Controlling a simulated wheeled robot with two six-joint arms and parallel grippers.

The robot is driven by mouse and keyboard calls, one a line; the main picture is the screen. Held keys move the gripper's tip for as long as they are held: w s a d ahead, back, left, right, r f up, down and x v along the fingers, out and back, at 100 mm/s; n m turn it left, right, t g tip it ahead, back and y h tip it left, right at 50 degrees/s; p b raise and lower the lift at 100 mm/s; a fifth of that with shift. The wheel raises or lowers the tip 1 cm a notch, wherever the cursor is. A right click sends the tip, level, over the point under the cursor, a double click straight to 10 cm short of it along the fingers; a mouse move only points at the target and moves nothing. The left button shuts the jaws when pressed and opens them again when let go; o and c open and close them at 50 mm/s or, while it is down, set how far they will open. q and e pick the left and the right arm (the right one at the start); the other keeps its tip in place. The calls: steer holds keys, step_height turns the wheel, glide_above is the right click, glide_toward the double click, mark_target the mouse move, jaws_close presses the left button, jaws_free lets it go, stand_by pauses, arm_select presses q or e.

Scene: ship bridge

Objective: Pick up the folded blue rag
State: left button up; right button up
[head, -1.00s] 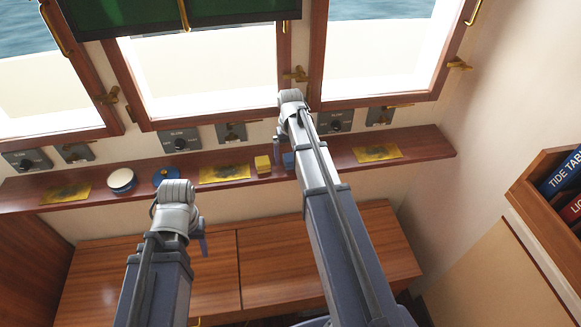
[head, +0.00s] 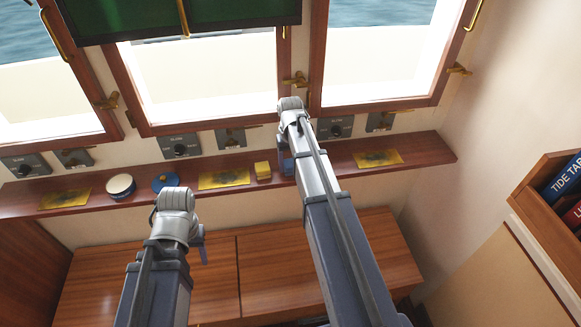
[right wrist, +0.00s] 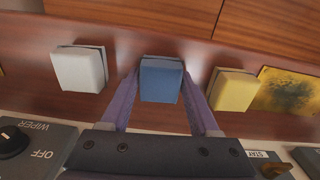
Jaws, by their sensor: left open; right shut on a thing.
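The folded blue rag (right wrist: 160,80) is a small blue block between the two fingers of my right gripper (right wrist: 160,92) in the right wrist view. The fingers are shut on it from both sides. Whether it still touches the shelf I cannot tell. In the head view the blue rag (head: 288,166) shows only partly, beside my right arm at the shelf. My left gripper (head: 203,250) hangs open in front of the shelf, mostly hidden by its own wrist, with nothing seen in it.
A yellow folded rag (right wrist: 234,90) and a white one (right wrist: 80,68) flank the blue one closely. The wooden shelf (head: 330,177) also bears a blue round tin (head: 165,182), a white-topped tin (head: 121,186) and yellow stained cloths (head: 224,179). Window switches (head: 180,147) sit behind.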

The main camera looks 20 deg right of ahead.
mark_target(290, 163)
steer(key=shift+c, duration=1)
steer(key=shift+r, duration=0.1)
step_height(290, 163, up, 10)
steer(key=p, duration=1)
